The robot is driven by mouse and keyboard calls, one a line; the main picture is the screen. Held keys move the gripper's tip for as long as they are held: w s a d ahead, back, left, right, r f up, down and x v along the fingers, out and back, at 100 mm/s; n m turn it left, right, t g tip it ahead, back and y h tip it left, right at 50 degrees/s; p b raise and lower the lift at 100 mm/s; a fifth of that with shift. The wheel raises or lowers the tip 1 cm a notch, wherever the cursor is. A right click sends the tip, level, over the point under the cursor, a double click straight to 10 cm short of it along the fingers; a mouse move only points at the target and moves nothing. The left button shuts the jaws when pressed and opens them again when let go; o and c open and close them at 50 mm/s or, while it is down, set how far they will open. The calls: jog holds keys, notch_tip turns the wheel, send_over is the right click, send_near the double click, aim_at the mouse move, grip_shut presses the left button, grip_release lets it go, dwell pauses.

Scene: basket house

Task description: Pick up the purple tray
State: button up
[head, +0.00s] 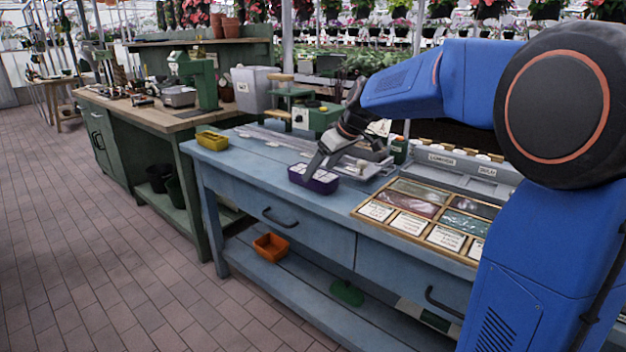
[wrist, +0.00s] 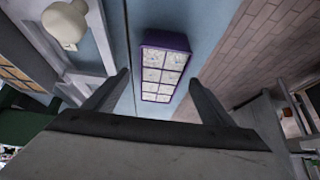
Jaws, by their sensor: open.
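The purple tray (head: 318,186) sits on the blue workbench near its front edge in the head view. It is small and rectangular, with pale pieces in a grid of cells. In the wrist view the purple tray (wrist: 166,41) lies lengthwise between and beyond the fingertips, with room on both sides. My gripper (head: 321,162) points down at the tray from above and behind. In the wrist view my gripper (wrist: 160,77) is open and empty, its fingers apart from the tray. Part of the tray's top is hidden behind a finger in the head view.
A yellow tray (head: 212,142) stands at the bench's left end. A wooden-framed sample case (head: 410,228) lies to the right. A green machine (head: 323,117) and metal trays are behind. An orange bin (head: 270,247) is on the lower shelf. The bench top left of the tray is clear.

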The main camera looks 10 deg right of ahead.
aim_at(317, 173)
jog(key=x, duration=0.4)
jog(key=shift+s, duration=0.1)
jog(key=c, duration=1.3)
jog(key=shift+r, duration=0.1)
